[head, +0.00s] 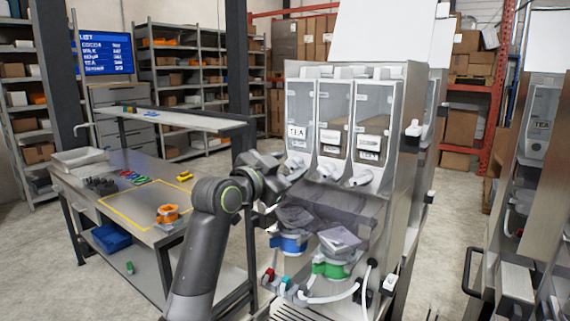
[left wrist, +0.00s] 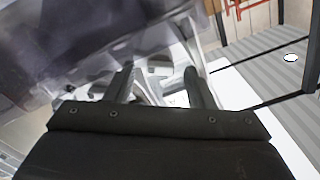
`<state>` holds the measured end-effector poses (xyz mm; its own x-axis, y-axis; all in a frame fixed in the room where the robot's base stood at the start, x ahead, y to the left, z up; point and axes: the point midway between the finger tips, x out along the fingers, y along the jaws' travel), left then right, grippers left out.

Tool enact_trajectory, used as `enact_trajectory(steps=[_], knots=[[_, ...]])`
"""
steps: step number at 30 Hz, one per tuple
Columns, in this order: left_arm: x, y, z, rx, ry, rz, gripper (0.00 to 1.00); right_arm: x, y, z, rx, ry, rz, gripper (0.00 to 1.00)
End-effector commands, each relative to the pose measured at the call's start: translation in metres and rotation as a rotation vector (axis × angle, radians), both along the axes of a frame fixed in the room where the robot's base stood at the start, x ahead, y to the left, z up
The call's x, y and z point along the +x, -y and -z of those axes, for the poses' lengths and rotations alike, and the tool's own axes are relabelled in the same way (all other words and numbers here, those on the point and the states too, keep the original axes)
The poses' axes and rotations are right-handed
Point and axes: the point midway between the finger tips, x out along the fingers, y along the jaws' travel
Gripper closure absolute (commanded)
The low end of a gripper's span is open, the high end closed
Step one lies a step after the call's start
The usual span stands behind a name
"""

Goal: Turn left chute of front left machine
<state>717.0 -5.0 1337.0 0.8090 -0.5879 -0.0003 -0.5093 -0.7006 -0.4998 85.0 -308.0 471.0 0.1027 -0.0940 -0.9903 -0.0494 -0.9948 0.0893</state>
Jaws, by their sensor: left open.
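The front left machine (head: 394,150) has three clear bins side by side, the left one (head: 299,105) labelled TEA. The left chute (head: 297,162) is a white spout under that bin, partly hidden by my gripper. My left gripper (head: 284,172) is at the machine's front, right at the left chute. In the left wrist view its two dark fingers (left wrist: 160,85) are apart, with white parts showing between and beyond them. I cannot tell whether a finger touches the chute. The middle chute (head: 327,172) and right chute (head: 361,178) are uncovered. My right gripper is not in view.
Below the chutes are a blue-ringed grinder (head: 290,244) and a green-ringed one (head: 333,269), with white hoses. A steel workbench (head: 128,178) with an orange tape roll (head: 167,214) stands left. Another machine (head: 540,125) stands right. Floor between the machines is open.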

Motion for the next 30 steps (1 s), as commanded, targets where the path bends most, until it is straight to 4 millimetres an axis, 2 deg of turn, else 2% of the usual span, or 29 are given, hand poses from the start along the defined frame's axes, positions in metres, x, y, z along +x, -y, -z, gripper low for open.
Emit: enact_trajectory(steps=[8, 19, 30], knots=[[0.0009, 0.0008, 0.0001, 0.001, 0.001, 0.000, 0.51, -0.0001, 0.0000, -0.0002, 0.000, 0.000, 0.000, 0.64], [0.0008, 0.0005, 0.0001, 0.000, 0.000, 0.000, 0.96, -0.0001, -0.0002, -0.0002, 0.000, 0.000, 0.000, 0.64], [0.0011, 0.0003, -0.0013, -0.054, -0.041, -0.001, 0.96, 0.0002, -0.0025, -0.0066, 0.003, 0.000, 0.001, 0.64]])
